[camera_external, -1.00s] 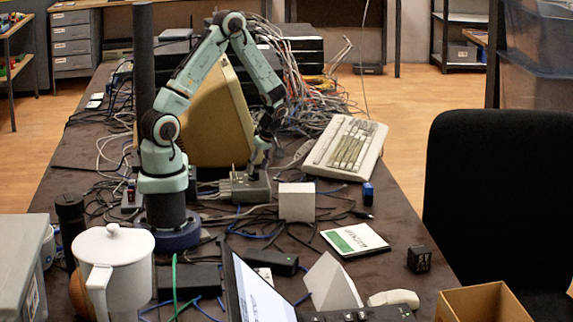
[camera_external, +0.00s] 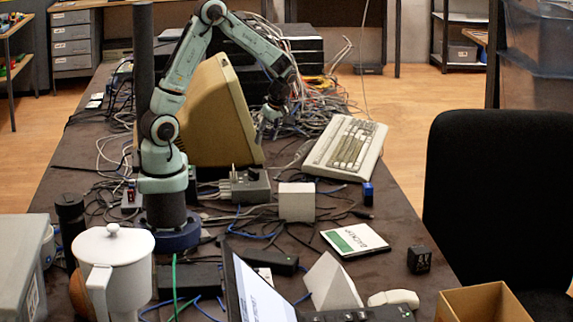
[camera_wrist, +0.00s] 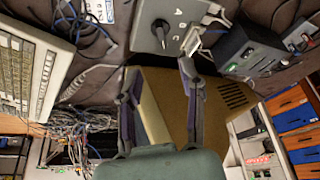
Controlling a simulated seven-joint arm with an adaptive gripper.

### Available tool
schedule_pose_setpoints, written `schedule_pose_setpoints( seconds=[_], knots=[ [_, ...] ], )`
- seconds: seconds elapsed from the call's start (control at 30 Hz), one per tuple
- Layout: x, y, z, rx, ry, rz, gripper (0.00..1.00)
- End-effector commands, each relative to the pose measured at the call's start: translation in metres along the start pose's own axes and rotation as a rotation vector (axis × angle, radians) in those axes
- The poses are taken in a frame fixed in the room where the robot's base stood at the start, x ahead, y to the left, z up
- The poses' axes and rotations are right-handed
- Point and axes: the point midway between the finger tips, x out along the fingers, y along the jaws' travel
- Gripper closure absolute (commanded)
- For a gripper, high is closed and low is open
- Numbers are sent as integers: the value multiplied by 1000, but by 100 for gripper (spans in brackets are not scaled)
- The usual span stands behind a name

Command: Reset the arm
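My arm stands on its round base at the left of the table in the external view. It is bent up and over, with my gripper (camera_external: 270,125) hanging in the air to the right of the beige monitor (camera_external: 215,115). In the wrist view my gripper (camera_wrist: 158,72) has its two fingers spread apart, with nothing held between them.
A beige keyboard (camera_external: 346,148) lies to the right of my gripper. Tangled cables (camera_external: 315,105) spread behind it. A white box (camera_external: 297,202), a white-and-green case (camera_external: 355,240) and a white pot (camera_external: 118,262) stand nearer the camera. The air around my gripper looks clear.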

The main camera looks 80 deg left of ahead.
Motion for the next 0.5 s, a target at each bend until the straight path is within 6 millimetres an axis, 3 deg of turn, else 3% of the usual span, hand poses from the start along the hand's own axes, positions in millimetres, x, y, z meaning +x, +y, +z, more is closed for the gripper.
schedule_pose_setpoints(
  seconds=[0.17, 0.23, 0.37, 0.5],
  knots=[
    [-1, 0, 3, 8, 0, 3, 61],
    [-14, 4, 7, 20, -6, 44, 61],
    [-67, 4, 12, 44, -34, 197, 61],
    [-120, -39, 21, 242, -112, 336, 61]
  ],
)
